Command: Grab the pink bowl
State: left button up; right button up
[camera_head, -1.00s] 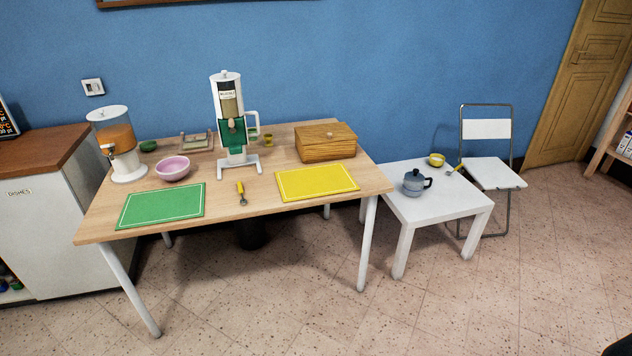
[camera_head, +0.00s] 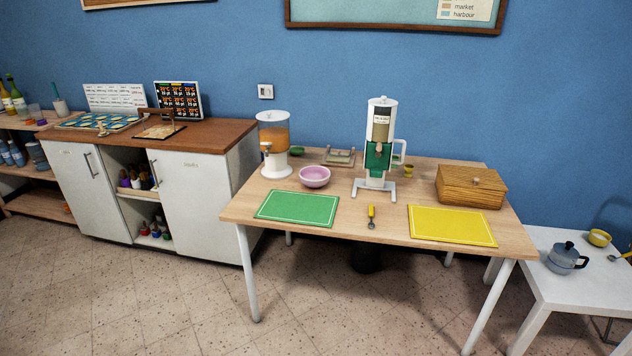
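The pink bowl (camera_head: 314,177) stands upright on the wooden table (camera_head: 375,228), toward its back left. It is just right of the orange-filled dispenser (camera_head: 274,145) and behind the green mat (camera_head: 298,208). Nothing blocks my view of it, and it looks empty. Neither of my grippers shows in the head view.
A cereal dispenser (camera_head: 379,150), a yellow-handled spoon (camera_head: 371,216), a yellow mat (camera_head: 451,225) and a wooden box (camera_head: 471,187) share the table. A white cabinet (camera_head: 200,200) stands at its left, a white side table (camera_head: 580,290) at its right. The floor in front is clear.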

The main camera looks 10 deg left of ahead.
aim_at(313, 176)
jog(key=i+j, duration=0.15)
jog(key=i, duration=0.85)
jog(key=i+j, duration=0.15)
jog(key=i, duration=0.85)
jog(key=j+u, duration=0.05)
